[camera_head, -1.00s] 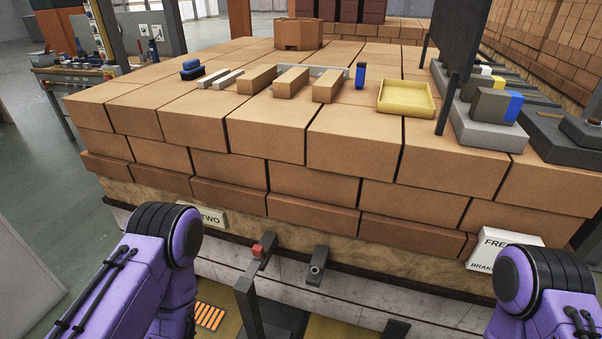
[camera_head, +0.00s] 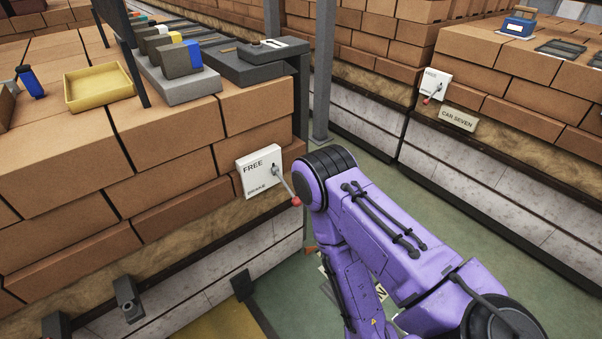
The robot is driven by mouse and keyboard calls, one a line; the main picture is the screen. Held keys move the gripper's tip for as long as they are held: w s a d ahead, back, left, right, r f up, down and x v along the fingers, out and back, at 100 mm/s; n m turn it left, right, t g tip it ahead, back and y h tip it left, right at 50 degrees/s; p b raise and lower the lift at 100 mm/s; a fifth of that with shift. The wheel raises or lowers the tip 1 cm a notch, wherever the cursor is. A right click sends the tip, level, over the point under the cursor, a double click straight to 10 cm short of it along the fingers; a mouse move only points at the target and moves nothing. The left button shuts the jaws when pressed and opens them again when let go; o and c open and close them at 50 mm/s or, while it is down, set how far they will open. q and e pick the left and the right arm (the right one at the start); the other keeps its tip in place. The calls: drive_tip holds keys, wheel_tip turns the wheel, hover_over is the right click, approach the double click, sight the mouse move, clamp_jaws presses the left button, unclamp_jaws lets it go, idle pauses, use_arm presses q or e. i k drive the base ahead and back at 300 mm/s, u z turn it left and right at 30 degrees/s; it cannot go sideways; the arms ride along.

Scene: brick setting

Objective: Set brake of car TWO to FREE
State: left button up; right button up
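The white brake plate (camera_head: 256,171) is on the right end of the near car's brick side. It reads FREE at the top and BRAKE at the bottom. Its grey lever (camera_head: 284,184) slants down to the right and ends in a red knob (camera_head: 296,201), at about the height of the word BRAKE. My purple right arm's elbow is just right of the knob in the picture; I cannot tell the gap in depth. Neither gripper shows. The car's TWO sign is out of view now.
Car SEVEN (camera_head: 458,119) stands across a green-floored aisle (camera_head: 470,215), with its own white lever plate (camera_head: 434,85). A grey post (camera_head: 322,75) stands between the cars. A yellow tray (camera_head: 99,88) and grey blocks (camera_head: 182,60) lie on the near car.

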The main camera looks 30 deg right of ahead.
sight(288, 187)
drive_tip(key=z, duration=1.05)
drive_tip(key=k, duration=1.35)
drive_tip(key=z, duration=0.3)
drive_tip(key=i, duration=0.45)
drive_tip(key=z, duration=1)
drive_tip(key=i, duration=1.6)
drive_tip(key=u, duration=1)
drive_tip(key=i, duration=0.45)
drive_tip(key=u, duration=0.45)
